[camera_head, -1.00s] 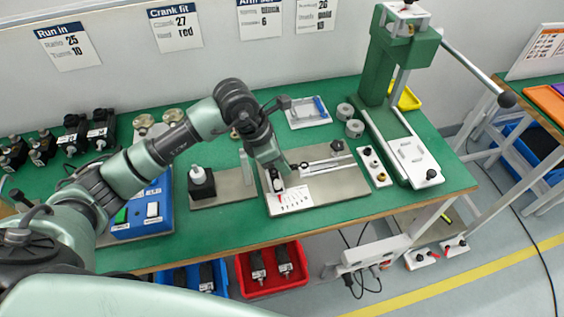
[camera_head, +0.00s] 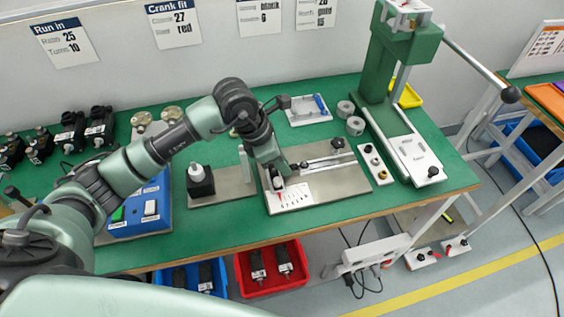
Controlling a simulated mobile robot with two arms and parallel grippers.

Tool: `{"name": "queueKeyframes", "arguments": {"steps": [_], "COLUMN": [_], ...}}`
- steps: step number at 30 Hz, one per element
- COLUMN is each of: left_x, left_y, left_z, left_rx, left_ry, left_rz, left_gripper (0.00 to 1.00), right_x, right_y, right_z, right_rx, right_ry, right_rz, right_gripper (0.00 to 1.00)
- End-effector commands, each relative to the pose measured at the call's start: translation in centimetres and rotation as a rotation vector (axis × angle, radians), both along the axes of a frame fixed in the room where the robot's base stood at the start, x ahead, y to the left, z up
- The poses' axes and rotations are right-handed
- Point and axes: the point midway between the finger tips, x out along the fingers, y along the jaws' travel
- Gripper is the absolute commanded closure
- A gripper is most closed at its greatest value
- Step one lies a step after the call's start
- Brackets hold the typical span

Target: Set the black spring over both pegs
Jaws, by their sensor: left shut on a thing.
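My left gripper (camera_head: 274,181) reaches down over the front left of a grey metal plate (camera_head: 345,186) on the green bench. It is shut on a small dark thing at its fingertips, just above a white scale card (camera_head: 293,196) with a red mark by the fingers. I cannot tell whether this dark thing is the black spring. A metal bar (camera_head: 325,163) and a black knob (camera_head: 337,144) are on the plate to the right of the gripper. The two pegs are too small or hidden to make out. My right gripper is not in view.
A black block with a white-topped bottle (camera_head: 199,182) stands left of the plate. A blue control box (camera_head: 143,213) is further left. A white strip with knobs (camera_head: 375,165) and a green lever press (camera_head: 384,70) stand to the right. Grey rolls (camera_head: 354,126) sit behind.

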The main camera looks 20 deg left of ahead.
Motion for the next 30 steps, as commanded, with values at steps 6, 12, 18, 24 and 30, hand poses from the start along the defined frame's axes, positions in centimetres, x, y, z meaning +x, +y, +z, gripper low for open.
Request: {"name": "queueKeyframes", "arguments": {"steps": [6,12,18,24,30], "left_x": [0.0,0.0,0.0,0.0,-0.6], "left_y": [0.0,0.0,0.0,0.2,1.2], "left_z": [-0.2,-0.2,-0.2,0.2,3.0], "left_rx": [0.000,0.000,0.000,0.000,0.002], "left_ry": [0.000,0.000,0.000,-0.002,-0.006], "left_rz": [0.000,0.000,0.000,0.001,0.001], "left_gripper": [1.00,0.63,0.59,0.59,0.59], "right_x": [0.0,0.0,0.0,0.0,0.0], "right_y": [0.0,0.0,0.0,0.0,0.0], "right_z": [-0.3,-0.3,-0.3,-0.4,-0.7], "right_rx": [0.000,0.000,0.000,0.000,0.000], "right_ry": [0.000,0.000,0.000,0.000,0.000], "right_rz": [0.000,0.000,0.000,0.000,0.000], "right_gripper": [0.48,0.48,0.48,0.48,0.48]}}
